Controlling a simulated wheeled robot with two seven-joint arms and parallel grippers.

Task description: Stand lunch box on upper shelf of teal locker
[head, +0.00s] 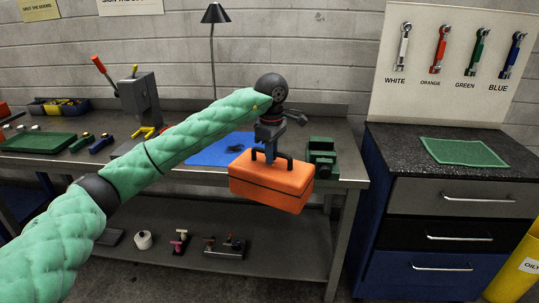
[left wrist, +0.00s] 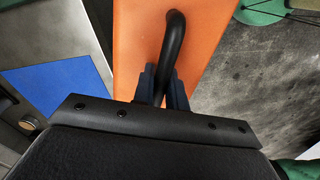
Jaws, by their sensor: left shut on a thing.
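The lunch box (head: 272,182) is an orange box with a dark handle on top. It hangs in the air in front of the workbench's front edge, slightly tilted in the head view. My left gripper (head: 270,150) is shut on its handle from above. In the left wrist view the black handle (left wrist: 174,40) runs between the two fingers (left wrist: 163,88), with the orange lid (left wrist: 140,35) beneath. The teal locker is not in view. My right gripper is not in view.
A steel workbench (head: 345,168) holds a blue mat (head: 215,152), a green tray (head: 38,141), a green vise-like block (head: 321,152) and a lamp (head: 214,15). A drawer cabinet (head: 450,190) with a green mat (head: 462,152) stands right, beside a yellow bin (head: 522,262). A lower shelf (head: 285,240) holds small parts.

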